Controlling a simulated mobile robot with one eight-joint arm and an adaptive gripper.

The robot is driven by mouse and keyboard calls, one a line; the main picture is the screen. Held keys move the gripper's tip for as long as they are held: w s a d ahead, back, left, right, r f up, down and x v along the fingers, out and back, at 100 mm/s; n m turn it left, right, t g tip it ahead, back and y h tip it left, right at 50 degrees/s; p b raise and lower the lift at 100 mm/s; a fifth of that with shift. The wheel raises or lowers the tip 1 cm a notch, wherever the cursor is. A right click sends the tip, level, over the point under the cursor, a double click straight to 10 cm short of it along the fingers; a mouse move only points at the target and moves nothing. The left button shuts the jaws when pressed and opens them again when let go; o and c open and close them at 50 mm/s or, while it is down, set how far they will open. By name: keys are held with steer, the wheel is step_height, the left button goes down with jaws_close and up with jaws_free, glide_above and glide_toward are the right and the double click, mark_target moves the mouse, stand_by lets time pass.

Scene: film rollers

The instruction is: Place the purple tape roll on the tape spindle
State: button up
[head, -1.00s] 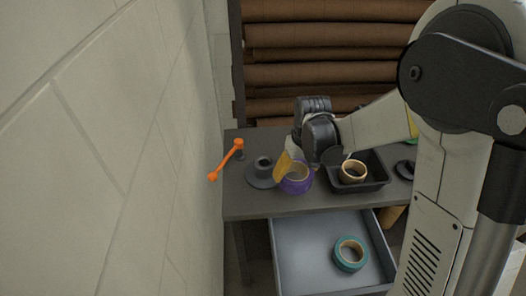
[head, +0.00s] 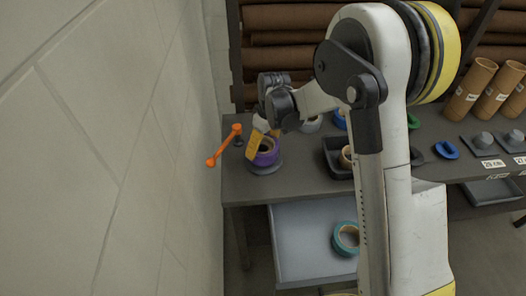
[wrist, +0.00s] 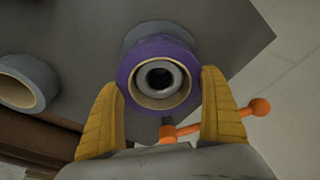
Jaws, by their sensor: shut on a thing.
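The purple tape roll (head: 264,158) is held by my gripper (head: 257,143) over the tape spindle (head: 268,170), whose dark round base shows below it. In the wrist view the purple tape roll (wrist: 130,80) is between the two yellow fingers of my gripper (wrist: 160,82). The round top of the spindle post (wrist: 160,77) shows through the roll's hole, roughly centred. I cannot tell how far down the post the roll sits. Most of the spindle is hidden behind the roll.
An orange crank handle (head: 223,146) stands close left of the roll, near the wall. A black tray (head: 333,168) with a tan roll is to the right. An open drawer (head: 300,245) below holds a teal roll (head: 345,238). A grey roll (wrist: 25,82) shows in the wrist view.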

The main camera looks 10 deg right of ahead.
step_height(320, 180, down, 2)
steer(key=shift+f, duration=0.1)
steer(key=o, duration=1.1)
steer(key=shift+b, duration=0.3)
steer(key=s+d+r+m+t+p, duration=0.1)
steer(key=s+d+r, duration=0.15)
steer(key=r, duration=0.45)
steer(key=s+d+r+m+p, duration=0.1)
steer(key=s+r+p, duration=0.15)
steer(key=r, duration=0.45)
steer(key=s+d+r+m+t+p, duration=0.1)
steer(key=s+d+r, duration=0.15)
steer(key=r, duration=0.45)
steer(key=s+d+r+m+t, duration=0.2)
steer(key=s+d+m, duration=0.1)
steer(key=s, duration=0.6)
steer(key=s+d+r+m+t+h, duration=0.1)
steer(key=s+d+r+m+t, duration=0.1)
steer(key=s, duration=0.8)
steer(key=shift+d+m, duration=0.5)
steer(key=shift+d, duration=0.35)
